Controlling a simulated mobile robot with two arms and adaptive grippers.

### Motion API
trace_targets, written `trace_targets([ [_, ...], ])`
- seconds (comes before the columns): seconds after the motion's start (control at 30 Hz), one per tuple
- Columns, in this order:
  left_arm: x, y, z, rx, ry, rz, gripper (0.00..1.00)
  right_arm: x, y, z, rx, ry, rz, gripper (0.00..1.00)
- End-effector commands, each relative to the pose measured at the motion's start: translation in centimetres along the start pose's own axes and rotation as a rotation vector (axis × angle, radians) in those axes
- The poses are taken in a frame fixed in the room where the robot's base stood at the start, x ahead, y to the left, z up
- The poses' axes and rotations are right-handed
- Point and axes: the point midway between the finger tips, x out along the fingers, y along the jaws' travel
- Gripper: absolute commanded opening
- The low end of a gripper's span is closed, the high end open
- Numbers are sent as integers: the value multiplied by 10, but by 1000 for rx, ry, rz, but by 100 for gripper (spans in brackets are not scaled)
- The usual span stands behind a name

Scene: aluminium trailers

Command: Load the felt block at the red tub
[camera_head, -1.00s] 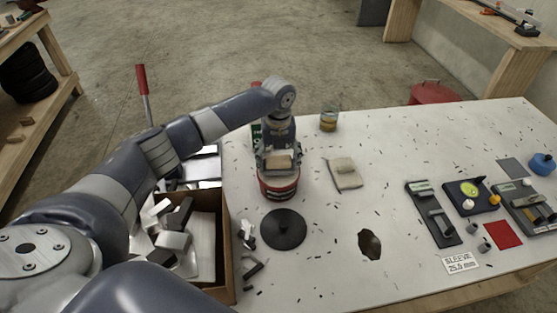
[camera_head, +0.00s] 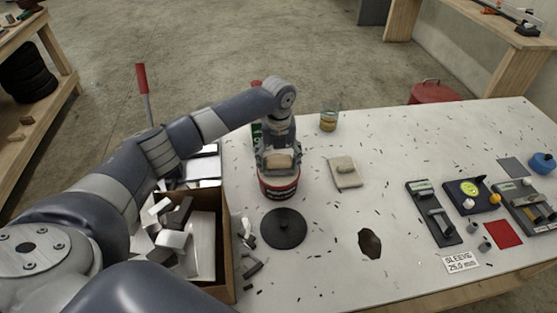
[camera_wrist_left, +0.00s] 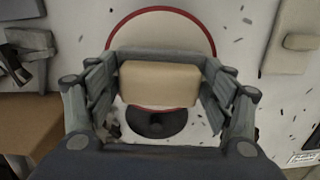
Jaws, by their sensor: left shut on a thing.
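The pale tan felt block (camera_head: 282,162) is between the fingers of my left gripper (camera_head: 279,160), which is shut on it. In the left wrist view, the block (camera_wrist_left: 160,83) lies across the middle, held by the left gripper (camera_wrist_left: 160,85) on both sides. The red tub (camera_head: 279,189), with a dark label band, stands upright on the table directly below. Its round red rim (camera_wrist_left: 207,30) and pale inside show behind the block in the wrist view. Whether the block touches the tub's contents is hidden. My right gripper is not in view.
A black lid (camera_head: 283,229) lies in front of the tub. A pale cloth pad (camera_head: 345,172) lies to the right, and a glass jar (camera_head: 328,121) stands behind. A box of metal offcuts (camera_head: 231,270) is at left. Gauges and a red square (camera_head: 503,235) are at far right.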

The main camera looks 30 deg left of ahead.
Motion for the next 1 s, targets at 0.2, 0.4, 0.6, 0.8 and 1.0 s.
trace_targets([
  [0.2, 3, 0, 0, 0, 0, 0, 56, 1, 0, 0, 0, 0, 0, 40],
  [0.4, 5, 0, 0, 0, 0, 0, 56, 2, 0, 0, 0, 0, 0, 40],
  [0.6, 6, 0, 0, 0, 0, 0, 56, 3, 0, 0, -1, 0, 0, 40],
  [0.8, 6, 0, 0, 0, 0, 0, 56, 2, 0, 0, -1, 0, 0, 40],
  [1.0, 6, 0, 0, 0, 0, 0, 56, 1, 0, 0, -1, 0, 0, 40],
])
